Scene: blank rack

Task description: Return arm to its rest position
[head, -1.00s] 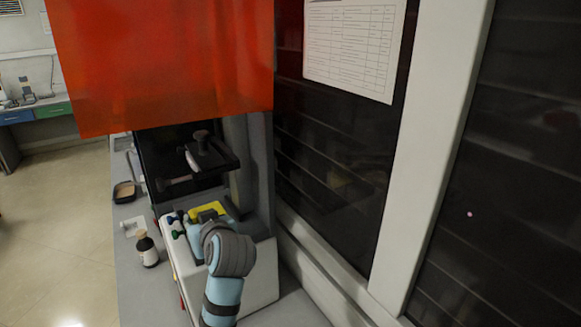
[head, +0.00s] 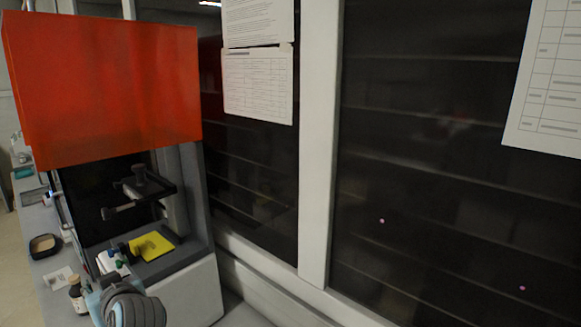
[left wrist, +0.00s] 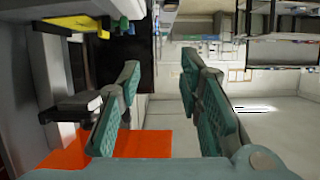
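My left arm (head: 130,308) comes in at the bottom left of the head view, as a grey joint and a light blue link in front of the machine's base. Its fingers cannot be made out there. In the left wrist view, my left gripper (left wrist: 160,70) is open, with its two teal-padded fingers well apart and nothing between them. My right gripper is in neither view.
The printer-like machine (head: 190,205) has an orange cover (head: 105,85) and a yellow plate (head: 152,246). A brown bottle (head: 77,295) and a small black dish (head: 43,245) stand left of it. Dark glass-fronted shelving (head: 430,190) fills the right.

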